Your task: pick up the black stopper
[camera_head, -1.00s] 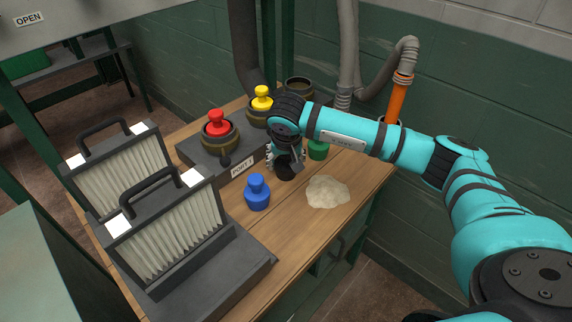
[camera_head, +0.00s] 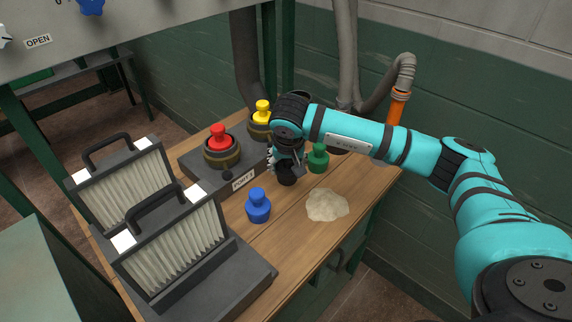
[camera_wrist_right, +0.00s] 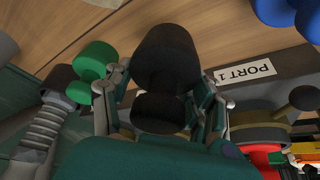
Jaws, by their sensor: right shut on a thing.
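The black stopper (camera_head: 287,179) is between the fingers of my right gripper (camera_head: 286,164), over the wooden table, between the blue stopper and the green stopper. In the right wrist view the black stopper (camera_wrist_right: 168,58) fills the middle, with a finger of my right gripper (camera_wrist_right: 162,98) pressed on each side of its narrower part. The gripper is shut on it. The gripper hides part of the stopper in the head view. Whether its base touches the tabletop is hard to tell. My left gripper is not in view.
The blue stopper (camera_head: 258,206) and green stopper (camera_head: 318,158) stand close by. A pale powder heap (camera_head: 327,205) lies to the right. Red (camera_head: 218,137) and yellow (camera_head: 262,112) stoppers sit on the ports behind. Pleated filters (camera_head: 172,240) stand at the left.

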